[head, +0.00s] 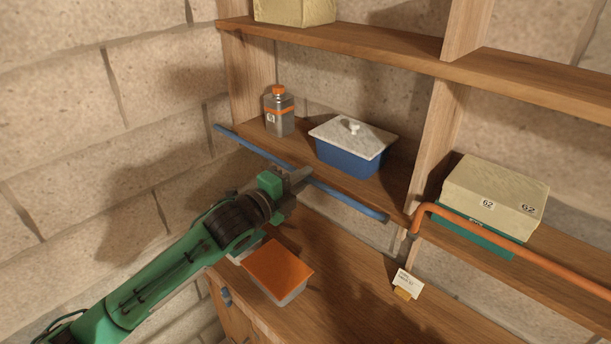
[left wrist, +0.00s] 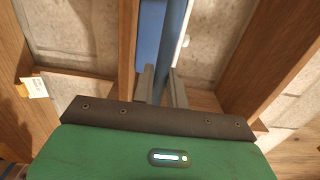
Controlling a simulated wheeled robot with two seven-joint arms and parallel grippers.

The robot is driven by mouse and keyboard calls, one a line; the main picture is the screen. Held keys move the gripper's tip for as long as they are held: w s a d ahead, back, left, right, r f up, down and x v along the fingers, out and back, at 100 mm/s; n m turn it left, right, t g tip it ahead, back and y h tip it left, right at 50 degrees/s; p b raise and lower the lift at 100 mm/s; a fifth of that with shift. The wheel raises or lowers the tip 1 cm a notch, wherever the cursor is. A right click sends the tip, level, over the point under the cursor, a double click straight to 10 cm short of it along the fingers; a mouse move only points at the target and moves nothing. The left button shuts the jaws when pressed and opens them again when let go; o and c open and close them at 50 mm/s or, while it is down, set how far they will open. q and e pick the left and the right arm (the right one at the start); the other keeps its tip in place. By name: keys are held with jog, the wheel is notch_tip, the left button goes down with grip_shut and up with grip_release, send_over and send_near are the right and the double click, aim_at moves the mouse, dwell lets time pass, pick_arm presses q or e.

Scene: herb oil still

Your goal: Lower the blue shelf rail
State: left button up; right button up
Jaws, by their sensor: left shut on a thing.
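The blue shelf rail (head: 346,201) is a long thin bar along the front of the middle shelf's left bay, slanting down to the right in the head view. My left gripper (head: 303,177) is shut on it near its middle, and the fingers hide a short stretch. In the left wrist view the rail (left wrist: 175,45) runs away between the two fingers of my left gripper (left wrist: 162,88). My right gripper is not in view.
Behind the rail stand a grey bottle (head: 279,113) with an orange cap and a blue tub (head: 345,158) with a pale lid. An orange rail (head: 510,255) fronts the right bay, holding a beige box (head: 494,190). An orange-lidded box (head: 277,269) and small card (head: 408,281) are below.

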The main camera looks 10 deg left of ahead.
pick_arm(q)
jog(key=shift+s+a+f+b, duration=0.2)
jog(key=shift+s+f+b, duration=0.1)
jog(key=shift+f, duration=0.1)
jog(key=shift+s+a+f+b, duration=0.2)
jog(key=shift+s+f, duration=0.1)
jog(key=shift+f, duration=0.1)
jog(key=shift+s+a+f+b, duration=0.1)
jog(key=shift+s+f+b, duration=0.15)
jog(key=shift+f, duration=0.35)
jog(key=shift+s+a+f+b, duration=0.1)
jog(key=shift+f+b, duration=0.25)
jog(key=shift+f, duration=0.2)
jog(key=o, duration=1)
jog(key=shift+c, duration=0.2)
jog(key=s+a+r+p, duration=0.2)
jog(key=s+a+r, duration=0.1)
jog(key=s+a, duration=0.2)
jog(key=shift+s+p, duration=0.3)
jog(key=shift+s, duration=0.95)
jog(key=shift+d, duration=0.1)
